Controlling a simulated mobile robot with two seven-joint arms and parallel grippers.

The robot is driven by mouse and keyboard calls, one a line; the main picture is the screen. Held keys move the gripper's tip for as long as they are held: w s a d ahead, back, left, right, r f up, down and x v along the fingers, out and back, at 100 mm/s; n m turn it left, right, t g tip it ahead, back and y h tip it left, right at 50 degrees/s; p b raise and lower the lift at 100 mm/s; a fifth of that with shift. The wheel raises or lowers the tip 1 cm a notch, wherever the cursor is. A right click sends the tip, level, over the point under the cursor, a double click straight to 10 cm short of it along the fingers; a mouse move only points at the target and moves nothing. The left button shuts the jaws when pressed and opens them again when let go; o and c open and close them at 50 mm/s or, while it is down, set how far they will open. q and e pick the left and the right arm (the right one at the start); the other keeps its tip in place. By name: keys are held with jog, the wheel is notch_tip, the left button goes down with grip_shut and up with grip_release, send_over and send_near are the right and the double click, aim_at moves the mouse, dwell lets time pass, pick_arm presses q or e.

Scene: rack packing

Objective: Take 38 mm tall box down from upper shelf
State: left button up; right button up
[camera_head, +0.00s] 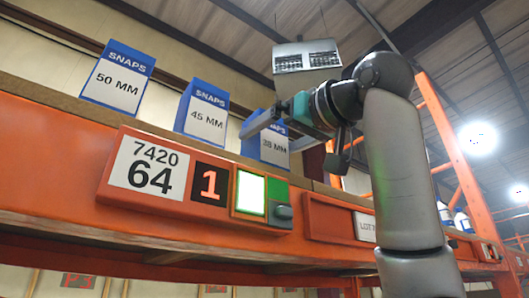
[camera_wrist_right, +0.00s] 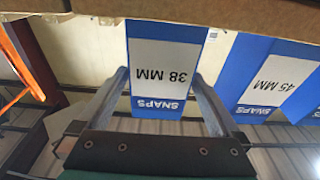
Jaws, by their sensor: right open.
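The 38 mm box (camera_head: 272,150), blue and white with "SNAPS" on it, stands on the upper shelf (camera_head: 60,98), rightmost of three boxes. It shows upside down in the right wrist view (camera_wrist_right: 164,70). My right gripper (camera_head: 279,132) is open in front of the box. In the wrist view the two fingers (camera_wrist_right: 158,82) lie one on each side of the box, apart from each other. Whether either finger touches it is unclear. The gripper and fingers partly cover the box in the head view. My left gripper is not in view.
The 45 mm box (camera_head: 205,115) stands beside it, with the 50 mm box (camera_head: 118,78) farther left. An orange shelf beam carries a label panel (camera_head: 150,168) below the boxes. An orange rack upright (camera_head: 452,150) stands at the right.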

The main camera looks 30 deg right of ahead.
jog(key=c, duration=1.4)
jog(key=shift+c, duration=0.6)
jog(key=shift+s+r, duration=0.1)
jog(key=shift+r, duration=0.1)
